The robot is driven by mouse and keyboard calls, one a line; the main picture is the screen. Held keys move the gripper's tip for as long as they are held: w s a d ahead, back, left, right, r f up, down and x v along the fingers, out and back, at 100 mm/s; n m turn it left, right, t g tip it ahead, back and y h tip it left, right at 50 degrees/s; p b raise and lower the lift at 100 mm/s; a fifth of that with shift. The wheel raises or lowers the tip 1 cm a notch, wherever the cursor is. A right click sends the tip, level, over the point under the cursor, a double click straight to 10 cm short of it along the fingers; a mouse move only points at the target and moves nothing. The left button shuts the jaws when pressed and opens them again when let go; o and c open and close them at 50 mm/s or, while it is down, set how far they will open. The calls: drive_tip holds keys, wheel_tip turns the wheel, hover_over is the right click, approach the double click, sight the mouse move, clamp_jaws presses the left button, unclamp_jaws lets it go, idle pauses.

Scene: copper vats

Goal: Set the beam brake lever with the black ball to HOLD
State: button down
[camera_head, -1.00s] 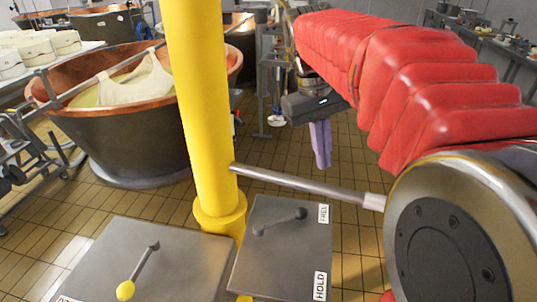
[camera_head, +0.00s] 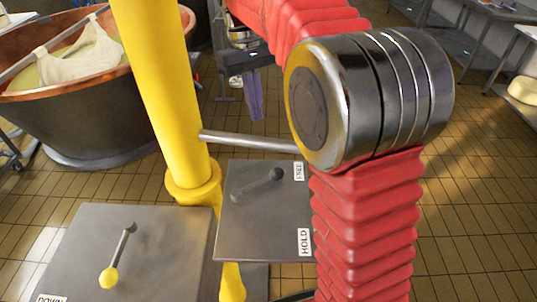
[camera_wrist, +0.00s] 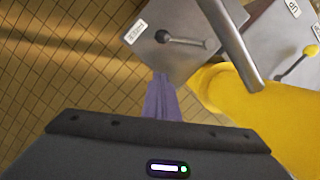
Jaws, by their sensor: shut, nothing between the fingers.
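The beam brake lever (camera_head: 258,184) lies on a grey plate (camera_head: 262,232) marked FREE at the upper right and HOLD at the lower right. Its black ball (camera_head: 276,174) is at the FREE end; in the wrist view the ball (camera_wrist: 162,37) is also beside the FREE label. My gripper (camera_head: 257,117) points down beyond the plate in the head view, its purple fingers shut and empty. In the wrist view the fingers (camera_wrist: 161,77) reach toward the plate's edge, apart from the ball. HOLD is out of the wrist view.
A second plate (camera_head: 75,250) has a yellow-ball lever (camera_head: 108,278). A copper vat (camera_head: 85,125) stands at left.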

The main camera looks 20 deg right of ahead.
sight(279, 172)
drive_tip(key=shift+f, duration=0.1)
drive_tip(key=x, duration=0.9)
drive_tip(key=shift+s+f, duration=0.15)
drive_tip(key=shift+f, duration=0.2)
drive_tip(key=shift+s+d+f, duration=0.1)
drive_tip(key=shift+s+f, duration=0.1)
drive_tip(key=shift+s, duration=0.2)
drive_tip(key=shift+s+d+f, duration=0.15)
drive_tip(key=shift+s+f, duration=0.05)
drive_tip(key=shift+s, duration=0.2)
drive_tip(key=shift+s+d+f, duration=0.15)
drive_tip(key=shift+s+f, duration=0.05)
drive_tip(key=shift+s, duration=0.25)
drive_tip(key=shift+s+d+f, duration=0.15)
drive_tip(key=shift+s+f, duration=0.1)
drive_tip(key=shift+s, duration=0.2)
drive_tip(key=s+m, duration=0.1)
drive_tip(key=s+d+m, duration=0.1)
drive_tip(key=s+m+y, duration=0.1)
drive_tip(key=s+m, duration=0.1)
drive_tip(key=shift+d, duration=0.3)
drive_tip(key=shift+s+m, duration=0.4)
